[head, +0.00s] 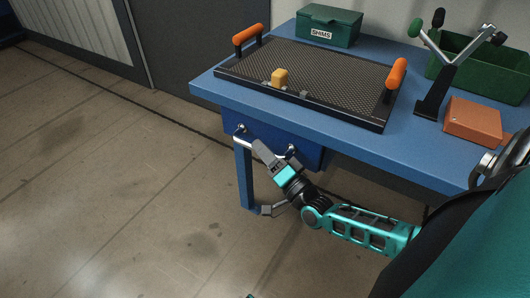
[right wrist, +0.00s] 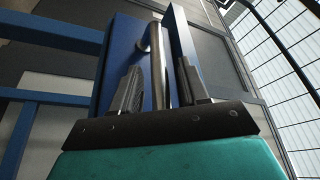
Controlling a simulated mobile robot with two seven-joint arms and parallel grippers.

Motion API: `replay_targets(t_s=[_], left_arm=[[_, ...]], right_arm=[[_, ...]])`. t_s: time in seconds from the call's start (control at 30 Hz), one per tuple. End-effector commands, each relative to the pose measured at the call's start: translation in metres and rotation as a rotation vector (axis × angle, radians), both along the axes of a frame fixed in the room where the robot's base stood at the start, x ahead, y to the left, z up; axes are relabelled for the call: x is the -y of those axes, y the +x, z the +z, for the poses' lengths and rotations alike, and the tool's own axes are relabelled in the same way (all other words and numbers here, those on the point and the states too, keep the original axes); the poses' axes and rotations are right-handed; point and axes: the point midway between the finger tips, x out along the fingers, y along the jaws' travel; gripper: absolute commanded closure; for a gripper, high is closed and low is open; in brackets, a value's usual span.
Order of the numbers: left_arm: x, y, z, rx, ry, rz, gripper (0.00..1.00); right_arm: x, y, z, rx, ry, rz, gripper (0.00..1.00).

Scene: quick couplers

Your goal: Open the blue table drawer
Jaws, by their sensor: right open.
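The blue drawer (head: 268,133) sits under the near left part of the blue table (head: 430,158). Its front shows below the tabletop edge in the head view; I cannot tell for sure whether it is fully closed. A silver bar handle (head: 242,143) is mounted across the front. My right gripper (head: 262,151) is at the handle, reaching in from the right. In the right wrist view, its two fingers (right wrist: 161,85) are apart, one on each side of the handle bar (right wrist: 156,52). I cannot tell whether they touch it. My left gripper is not in view.
The floor (head: 120,190) left of the table is clear.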

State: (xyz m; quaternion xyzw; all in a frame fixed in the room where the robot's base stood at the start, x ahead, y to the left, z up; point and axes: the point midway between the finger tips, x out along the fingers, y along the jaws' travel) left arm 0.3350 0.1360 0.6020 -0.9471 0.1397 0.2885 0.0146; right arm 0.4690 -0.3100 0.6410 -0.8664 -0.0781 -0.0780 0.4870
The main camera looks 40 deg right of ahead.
Motion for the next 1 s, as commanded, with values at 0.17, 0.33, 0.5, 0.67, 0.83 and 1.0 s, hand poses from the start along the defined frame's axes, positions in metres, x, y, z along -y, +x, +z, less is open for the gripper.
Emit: replay_targets(t_s=[0.17, 0.33, 0.5, 0.67, 0.83, 1.0], left_arm=[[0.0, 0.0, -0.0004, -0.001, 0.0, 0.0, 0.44], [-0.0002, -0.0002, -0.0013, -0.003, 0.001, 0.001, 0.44], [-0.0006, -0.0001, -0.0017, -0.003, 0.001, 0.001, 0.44], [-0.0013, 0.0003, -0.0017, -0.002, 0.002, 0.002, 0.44], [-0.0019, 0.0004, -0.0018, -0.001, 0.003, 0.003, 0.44], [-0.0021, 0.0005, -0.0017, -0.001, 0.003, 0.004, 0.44]], right_arm=[[-0.0001, -0.0002, -0.0001, 0.0, 0.0, 0.0, 0.58], [-0.0001, -0.0004, -0.0002, 0.0, 0.0, 0.0, 0.75], [-0.0001, -0.0005, -0.0003, -0.001, 0.0, -0.001, 0.91], [0.0, -0.0005, -0.0004, -0.001, 0.0, -0.001, 1.0], [0.0, -0.0006, -0.0005, -0.001, 0.0, -0.001, 1.0], [-0.0001, -0.0006, -0.0005, -0.001, 0.0, -0.001, 1.0]])
